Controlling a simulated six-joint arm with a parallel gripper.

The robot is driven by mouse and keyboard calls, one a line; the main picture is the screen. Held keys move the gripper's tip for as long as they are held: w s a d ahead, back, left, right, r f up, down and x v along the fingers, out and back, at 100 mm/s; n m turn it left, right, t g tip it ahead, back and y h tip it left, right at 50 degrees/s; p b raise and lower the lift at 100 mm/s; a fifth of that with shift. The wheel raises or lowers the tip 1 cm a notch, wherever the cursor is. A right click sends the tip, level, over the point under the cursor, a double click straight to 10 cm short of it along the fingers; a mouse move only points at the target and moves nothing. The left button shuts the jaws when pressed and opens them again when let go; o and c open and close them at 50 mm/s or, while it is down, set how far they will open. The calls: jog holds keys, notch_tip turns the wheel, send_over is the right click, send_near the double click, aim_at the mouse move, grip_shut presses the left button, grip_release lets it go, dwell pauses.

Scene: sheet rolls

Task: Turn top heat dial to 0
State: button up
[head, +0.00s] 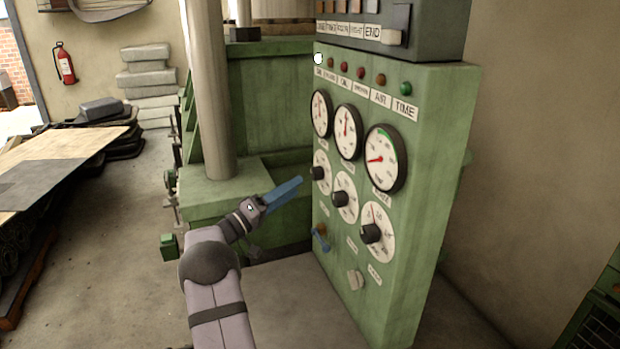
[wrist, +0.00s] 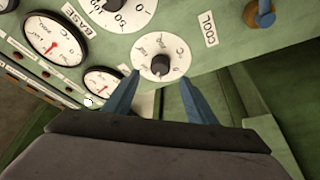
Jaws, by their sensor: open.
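The left knob dial (head: 320,173) of the lower row on the green panel is a white disc with a black knob; I take it as the top heat dial, though its name is not readable. In the wrist view the same dial (wrist: 160,58) carries a °C mark and lies just beyond and between my fingertips; its setting is too small to read. My gripper (head: 298,182) has blue fingers and reaches from the left toward this dial. In the wrist view my gripper (wrist: 160,78) is open and empty, with fingers apart on either side of the knob.
The middle knob dial (head: 344,197) and right knob dial (head: 377,232) sit beside it, with gauges (head: 386,158) above. A blue-handled switch (head: 319,238) is below the left dial. A green machine base (head: 222,205) and post stand left of the panel. The floor in front is clear.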

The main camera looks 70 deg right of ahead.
aim_at(313, 175)
jog(key=p+x, duration=0.4)
jog(key=x, duration=0.2)
jog(key=shift+d+r, duration=0.15)
jog(key=shift+d, duration=0.05)
jog(key=shift+s+d, duration=0.25)
jog(key=shift+d, duration=0.15)
jog(key=c, duration=1)
